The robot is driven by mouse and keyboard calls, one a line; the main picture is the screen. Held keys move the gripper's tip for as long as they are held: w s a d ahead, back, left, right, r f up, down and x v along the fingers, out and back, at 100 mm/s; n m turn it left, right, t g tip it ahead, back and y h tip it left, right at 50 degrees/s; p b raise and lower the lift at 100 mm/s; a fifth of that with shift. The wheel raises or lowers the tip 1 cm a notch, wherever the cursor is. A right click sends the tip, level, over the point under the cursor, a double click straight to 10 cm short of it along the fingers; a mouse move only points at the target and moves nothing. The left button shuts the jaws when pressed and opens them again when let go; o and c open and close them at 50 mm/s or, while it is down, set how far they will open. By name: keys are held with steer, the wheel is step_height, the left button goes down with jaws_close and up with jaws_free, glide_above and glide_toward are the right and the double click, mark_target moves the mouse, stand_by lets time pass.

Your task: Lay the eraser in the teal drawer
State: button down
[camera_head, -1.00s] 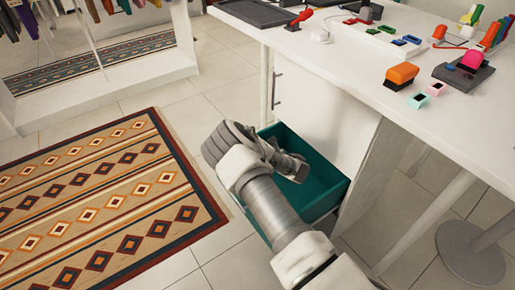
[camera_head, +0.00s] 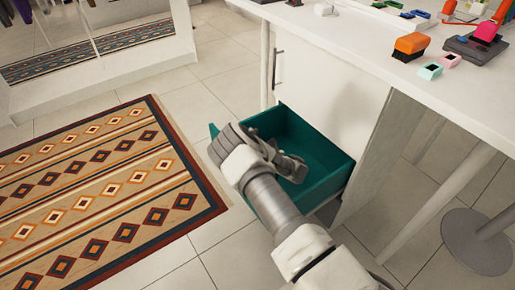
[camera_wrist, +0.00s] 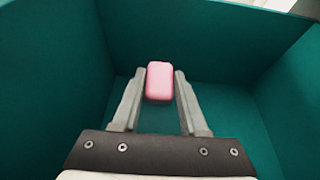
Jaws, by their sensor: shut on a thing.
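The eraser (camera_wrist: 159,81) is a small pink block with rounded edges. In the wrist view it sits between the two fingers of my gripper (camera_wrist: 159,92), which is shut on it. The teal drawer (camera_head: 325,150) is pulled out below the white desk, and its walls (camera_wrist: 55,75) surround the fingers in the wrist view. My gripper is inside or just above the drawer; the exact gap between eraser and drawer floor is hard to judge. In the head view my wrist hides the eraser and part of the drawer.
The white desk top (camera_head: 440,95) holds an orange-and-black object (camera_head: 411,45), a teal sharpener-like block (camera_head: 430,71) and a pink one (camera_head: 450,61). A patterned rug (camera_head: 100,190) lies left of the drawer. A round stool base (camera_head: 477,241) stands at the right.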

steer(key=shift+f, duration=2.75)
steer(key=shift+c, duration=1.8)
jaws_free()
steer(key=shift+r, duration=0.1)
steer(key=r+p, duration=0.2)
steer(key=r, duration=0.1)
steer(key=r+p, duration=0.1)
steer(key=r, duration=0.1)
steer(key=shift+s+d, duration=0.1)
steer(key=shift+d, duration=0.3)
steer(key=s+d+r+p, duration=0.3)
steer(key=s+d+r, duration=0.1)
steer(key=d, duration=0.6)
steer(key=shift+d+r+p, duration=0.15)
steer(key=shift+r+p, duration=0.25)
steer(key=shift+r, duration=0.5)
steer(key=shift+w, duration=0.1)
